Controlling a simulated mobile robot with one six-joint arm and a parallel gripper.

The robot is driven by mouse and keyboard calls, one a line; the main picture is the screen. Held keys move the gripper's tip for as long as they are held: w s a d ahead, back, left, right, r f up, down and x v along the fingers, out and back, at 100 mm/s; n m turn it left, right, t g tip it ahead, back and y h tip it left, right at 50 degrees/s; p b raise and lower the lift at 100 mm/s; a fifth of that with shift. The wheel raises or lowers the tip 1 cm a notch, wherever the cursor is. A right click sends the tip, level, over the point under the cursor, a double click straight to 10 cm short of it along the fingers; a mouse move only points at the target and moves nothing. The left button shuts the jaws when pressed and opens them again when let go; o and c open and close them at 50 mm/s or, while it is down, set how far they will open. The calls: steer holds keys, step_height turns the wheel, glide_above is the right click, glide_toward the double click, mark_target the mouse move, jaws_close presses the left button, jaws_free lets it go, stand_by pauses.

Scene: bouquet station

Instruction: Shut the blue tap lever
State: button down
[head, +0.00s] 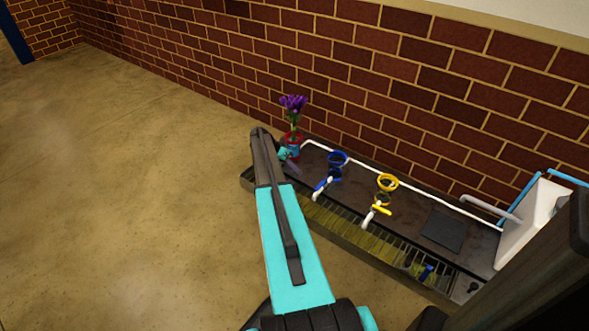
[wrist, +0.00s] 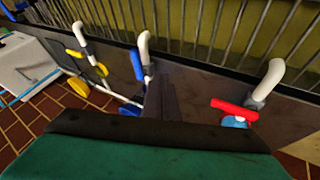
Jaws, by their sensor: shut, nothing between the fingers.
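The blue tap lever (wrist: 137,64) shows in the wrist view beside the middle white spout (wrist: 147,48), running roughly along it. In the head view, the blue lever (head: 320,187) sits at the bench's front, below a blue ring (head: 338,158). My gripper (wrist: 161,84) is shut and empty, its dark fingers just right of the blue lever; whether they touch it I cannot tell. In the head view my gripper (head: 293,168) is small beyond the arm, left of the blue tap.
A red lever (wrist: 234,107) lies across the right spout. A yellow lever (wrist: 77,58) is on the left tap. Purple flowers (head: 293,104) stand at the bench's far left end. A white basin (head: 533,220) is at the right. A slatted grate (head: 350,232) runs along the front.

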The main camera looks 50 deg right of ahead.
mark_target(321, 186)
steer(key=b+x, duration=0.2)
steer(key=x, duration=0.4)
steer(key=shift+s+f, duration=0.1)
steer(key=shift+f, duration=0.15)
steer(key=shift+s+d+f+b, duration=0.1)
steer(key=shift+s+b, duration=0.35)
steer(key=shift+s, duration=0.45)
steer(key=shift+s+b, duration=0.45)
steer(key=shift+s, duration=0.75)
steer(key=shift+d, duration=0.5)
steer(key=shift+a, duration=0.3)
steer(key=shift+w+a, duration=0.15)
steer(key=shift+a, duration=0.25)
steer(key=shift+n, duration=0.3)
